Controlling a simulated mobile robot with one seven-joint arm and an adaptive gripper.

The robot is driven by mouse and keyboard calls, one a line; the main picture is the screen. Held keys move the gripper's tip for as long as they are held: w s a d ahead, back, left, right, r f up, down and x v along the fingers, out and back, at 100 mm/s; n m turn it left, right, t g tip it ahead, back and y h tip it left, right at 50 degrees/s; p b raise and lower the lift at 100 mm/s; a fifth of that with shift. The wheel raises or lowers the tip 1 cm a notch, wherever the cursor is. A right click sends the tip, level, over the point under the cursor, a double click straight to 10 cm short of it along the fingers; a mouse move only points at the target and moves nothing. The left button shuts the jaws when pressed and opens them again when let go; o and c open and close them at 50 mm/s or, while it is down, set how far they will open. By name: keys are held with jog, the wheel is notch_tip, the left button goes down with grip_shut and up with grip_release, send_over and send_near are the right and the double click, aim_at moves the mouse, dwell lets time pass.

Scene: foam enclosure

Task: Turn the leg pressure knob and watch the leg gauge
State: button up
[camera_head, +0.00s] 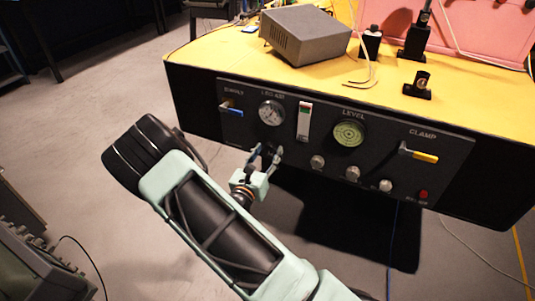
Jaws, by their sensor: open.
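The leg gauge (271,112) is a round white dial at the left of the dark front panel (460,160). Its needle is too small to read. My gripper (266,154) is open just below this gauge, in front of the panel. A row of round pale knobs runs along the panel's lower part, with one knob (317,162) just right of my gripper. The spot directly below the leg gauge is largely covered by my fingers, so I cannot make out the leg pressure knob clearly, nor whether my fingers touch it.
The panel also has a blue-handled supply lever (232,109), a green level dial (349,133), a yellow clamp lever (424,156) and a red button (423,195). A grey box (306,36) sits on the yellow top (220,60). Open floor lies to the left.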

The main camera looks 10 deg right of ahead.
jog(key=shift+w, duration=0.1)
jog(key=shift+d, duration=0.1)
jog(key=c, duration=1.2)
jog(key=shift+o, duration=0.2)
jog(key=shift+m, duration=0.4)
jog(key=m+b, duration=0.1)
jog(key=m, duration=0.2)
jog(key=shift+f, duration=0.1)
jog(key=shift+m+h+b, duration=0.3)
jog(key=shift+m+b, duration=0.2)
jog(key=shift+m, duration=1.4)
